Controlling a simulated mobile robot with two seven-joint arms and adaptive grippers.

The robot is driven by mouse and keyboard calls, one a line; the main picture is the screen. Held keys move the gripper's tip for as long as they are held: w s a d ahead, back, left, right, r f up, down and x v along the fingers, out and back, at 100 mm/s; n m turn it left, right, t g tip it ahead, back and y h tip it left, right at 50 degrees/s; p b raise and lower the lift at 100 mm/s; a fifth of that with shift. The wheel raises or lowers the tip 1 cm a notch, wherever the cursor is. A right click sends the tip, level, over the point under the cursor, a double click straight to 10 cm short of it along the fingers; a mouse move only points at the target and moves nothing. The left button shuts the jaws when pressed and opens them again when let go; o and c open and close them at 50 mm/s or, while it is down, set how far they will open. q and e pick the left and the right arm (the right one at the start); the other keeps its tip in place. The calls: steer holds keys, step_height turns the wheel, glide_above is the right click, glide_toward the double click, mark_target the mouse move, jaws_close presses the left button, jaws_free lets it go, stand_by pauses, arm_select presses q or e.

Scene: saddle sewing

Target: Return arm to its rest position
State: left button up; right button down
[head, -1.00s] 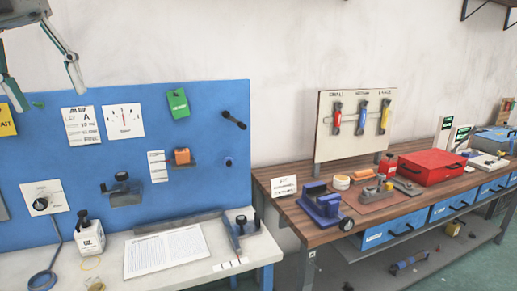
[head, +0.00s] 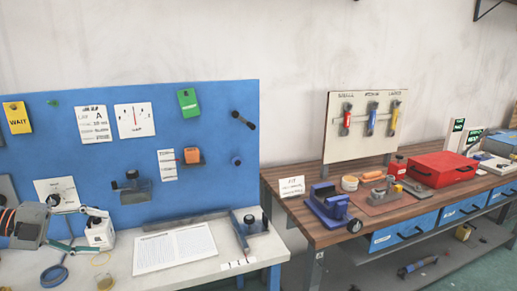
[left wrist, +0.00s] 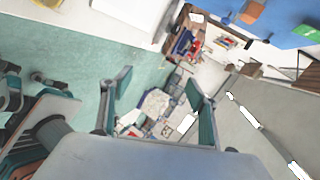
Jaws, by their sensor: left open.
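My left gripper (head: 84,230) is at the left edge of the head view, low in front of the blue pegboard (head: 225,180). My right gripper is not in view.
To the right, a wooden bench (head: 283,205) carries a blue tool (head: 328,207) and a red case (head: 438,168). Open space lies above the pegboard.

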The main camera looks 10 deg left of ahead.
arm_select(q)
steer(key=s+d+f+n+t+y, duration=0.2)
steer(key=d+f+n, duration=0.15)
steer(key=f, duration=0.55)
steer(key=s+d+f+n+t+y, duration=0.1)
steer(key=s+d+f+n+t, duration=0.1)
steer(key=f+n, duration=0.45)
steer(key=s+d+f+n+t+y, duration=0.2)
steer(key=s+d+f+n, duration=0.1)
steer(key=f, duration=0.8)
steer(key=s+d+f+n+g+y, duration=0.1)
steer(key=s+d+f+n, duration=0.3)
steer(key=d, duration=0.6)
steer(key=s+d+f+n+g+y, duration=0.2)
steer(key=s+d+f+n, duration=0.3)
steer(key=s+d+f, duration=0.2)
steer(key=d+f, duration=0.2)
steer(key=d, duration=0.1)
steer(key=shift+s+d+y, duration=0.3)
